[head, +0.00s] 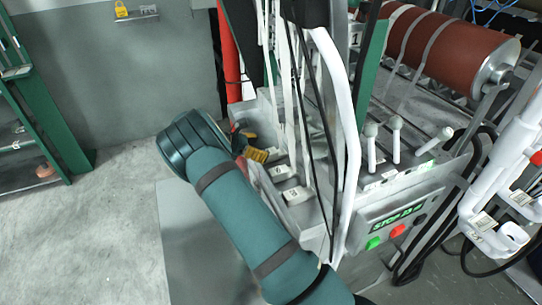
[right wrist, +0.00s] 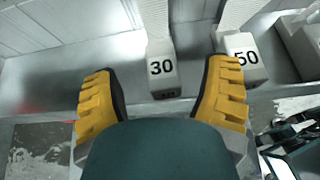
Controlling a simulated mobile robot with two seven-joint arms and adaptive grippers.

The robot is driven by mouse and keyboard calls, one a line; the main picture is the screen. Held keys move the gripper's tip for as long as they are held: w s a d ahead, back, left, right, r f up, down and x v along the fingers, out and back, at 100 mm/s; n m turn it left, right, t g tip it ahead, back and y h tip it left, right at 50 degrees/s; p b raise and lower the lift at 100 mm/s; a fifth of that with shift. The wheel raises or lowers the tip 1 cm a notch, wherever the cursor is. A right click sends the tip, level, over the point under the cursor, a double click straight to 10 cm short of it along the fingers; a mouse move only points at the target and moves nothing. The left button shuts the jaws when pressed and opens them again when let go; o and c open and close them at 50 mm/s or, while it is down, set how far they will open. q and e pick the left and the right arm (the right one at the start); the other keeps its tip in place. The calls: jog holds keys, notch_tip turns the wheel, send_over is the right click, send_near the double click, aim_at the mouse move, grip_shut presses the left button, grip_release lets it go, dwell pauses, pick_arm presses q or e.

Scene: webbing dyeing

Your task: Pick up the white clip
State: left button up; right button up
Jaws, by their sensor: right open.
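White clips sit in a row on the grey machine frame. In the right wrist view, one white clip marked 30 (right wrist: 161,68) stands between the two yellow fingers of my right gripper (right wrist: 160,80), which is open, with a gap on either side. A second white clip marked 50 (right wrist: 238,56) is beside the right finger. In the head view, my right gripper (head: 250,146) reaches the row from the left, partly hidden by its wrist. White clips also show there, one at the middle (head: 281,172) and one nearer (head: 296,195). My left gripper is not in view.
Hanging white and black webbing strips (head: 310,120) rise close to the right of my gripper. A control panel (head: 395,222) with levers and a brown roller (head: 440,50) lie further right. A green rack (head: 45,110) stands left. The floor (head: 90,220) at left is clear.

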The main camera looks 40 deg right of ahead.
aim_at(272, 150)
jog(key=x, duration=0.5)
jog(key=shift+a, duration=0.1)
grip_shut()
